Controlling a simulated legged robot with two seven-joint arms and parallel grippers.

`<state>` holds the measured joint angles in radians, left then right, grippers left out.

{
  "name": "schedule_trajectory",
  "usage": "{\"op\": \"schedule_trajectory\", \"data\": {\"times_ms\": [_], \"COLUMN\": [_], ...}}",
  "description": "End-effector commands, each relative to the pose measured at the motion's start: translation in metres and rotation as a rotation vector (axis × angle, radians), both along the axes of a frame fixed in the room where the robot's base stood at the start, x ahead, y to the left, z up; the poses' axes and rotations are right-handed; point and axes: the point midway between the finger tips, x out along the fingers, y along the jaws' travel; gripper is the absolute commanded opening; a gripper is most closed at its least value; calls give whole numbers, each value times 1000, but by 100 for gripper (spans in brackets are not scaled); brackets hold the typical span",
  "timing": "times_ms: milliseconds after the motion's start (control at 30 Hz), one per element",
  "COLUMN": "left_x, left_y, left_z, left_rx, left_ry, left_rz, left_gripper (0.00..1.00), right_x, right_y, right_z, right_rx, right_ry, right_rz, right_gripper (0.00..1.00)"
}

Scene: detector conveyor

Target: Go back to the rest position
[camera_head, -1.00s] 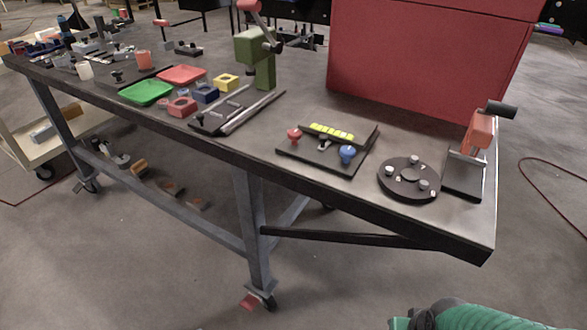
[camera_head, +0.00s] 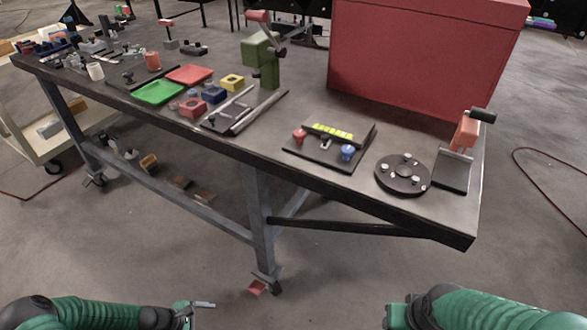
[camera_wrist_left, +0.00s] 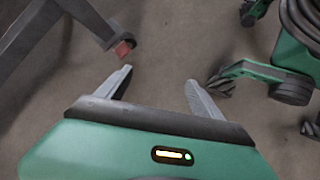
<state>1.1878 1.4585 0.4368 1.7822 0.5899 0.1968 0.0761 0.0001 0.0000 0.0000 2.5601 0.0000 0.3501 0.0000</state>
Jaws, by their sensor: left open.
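My left gripper (camera_head: 204,305) is at the bottom of the head view, low in front of the workbench and apart from it. In the left wrist view its two fingers (camera_wrist_left: 158,88) stand apart with only floor between them, so it is open and empty. My right arm comes in at the bottom right of the head view, held low in front of the bench. Its gripper fingers are not visible there.
The workbench (camera_head: 350,195) carries green and red trays, colored blocks, a plate with knobs, a round black fixture (camera_head: 403,175) and a green press (camera_head: 262,58). The floor in front is clear. A bench leg shows in the wrist view (camera_wrist_left: 45,35).

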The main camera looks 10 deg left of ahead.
Motion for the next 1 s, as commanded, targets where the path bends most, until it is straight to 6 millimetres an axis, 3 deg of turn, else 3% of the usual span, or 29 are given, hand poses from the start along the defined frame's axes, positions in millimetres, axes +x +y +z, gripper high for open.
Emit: {"op": "schedule_trajectory", "data": {"times_ms": [33,167,400,533,600,700,1000], "left_x": [2,3,-6,-23,-33,-43,-47], "left_y": [-4,-20,-69,-101,-114,-125,-129], "left_z": [41,141,343,434,465,488,492], "left_rx": [57,236,581,735,792,839,855], "left_ry": [-6,-25,-111,-196,-239,-284,-299], "left_rz": [-120,-498,-1147,-1409,-1506,-1586,-1616], "left_gripper": [76,76,76,76,76,76,76], "right_x": [0,0,0,0,0,0,0], "right_y": [0,0,0,0,0,0,1], "right_z": [22,61,129,160,170,177,175], "right_rx": [0,0,0,0,0,0,0], "right_ry": [0,0,0,0,0,0,0], "right_rz": [0,0,0,0,0,0,0], "right_gripper": [45,45,45,45,45,45,45]}}
